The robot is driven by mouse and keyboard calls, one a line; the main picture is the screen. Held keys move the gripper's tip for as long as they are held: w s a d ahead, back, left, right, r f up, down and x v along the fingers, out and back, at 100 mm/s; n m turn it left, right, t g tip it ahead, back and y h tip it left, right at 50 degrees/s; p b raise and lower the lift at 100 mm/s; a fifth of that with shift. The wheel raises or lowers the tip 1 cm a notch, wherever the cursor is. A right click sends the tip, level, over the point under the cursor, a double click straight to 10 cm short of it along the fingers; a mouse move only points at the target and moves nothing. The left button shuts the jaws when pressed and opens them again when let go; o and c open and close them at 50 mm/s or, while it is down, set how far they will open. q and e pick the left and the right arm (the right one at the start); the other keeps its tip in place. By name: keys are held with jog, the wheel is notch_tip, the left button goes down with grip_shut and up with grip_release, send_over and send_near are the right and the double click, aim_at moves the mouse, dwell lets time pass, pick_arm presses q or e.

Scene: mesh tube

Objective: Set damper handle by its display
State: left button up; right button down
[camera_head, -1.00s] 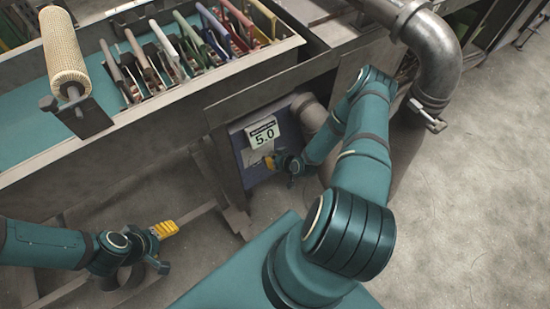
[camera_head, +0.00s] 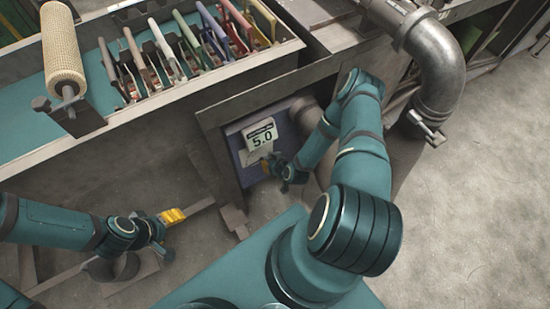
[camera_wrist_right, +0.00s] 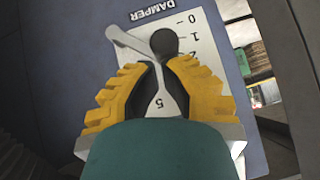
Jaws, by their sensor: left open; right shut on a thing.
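In the right wrist view a white scale plate (camera_wrist_right: 200,48) marked DAMPER carries numbers including 0, 1, 2 and 5. My left gripper (camera_head: 172,216) is open and empty, low at left, away from the housing.
A teal-lined trough (camera_head: 150,75) with a rack of several coloured frames stands at the back left, with a mesh roll (camera_head: 62,50) at its end. A large metal pipe (camera_head: 437,65) bends down at right. Open concrete floor (camera_head: 460,220) lies at right.

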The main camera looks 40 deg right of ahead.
pick_arm(q)
jog(key=shift+d, duration=0.4)
pick_arm(e)
jog(key=shift+s+f, duration=0.1)
pick_arm(q)
jog(key=shift+r, duration=0.1)
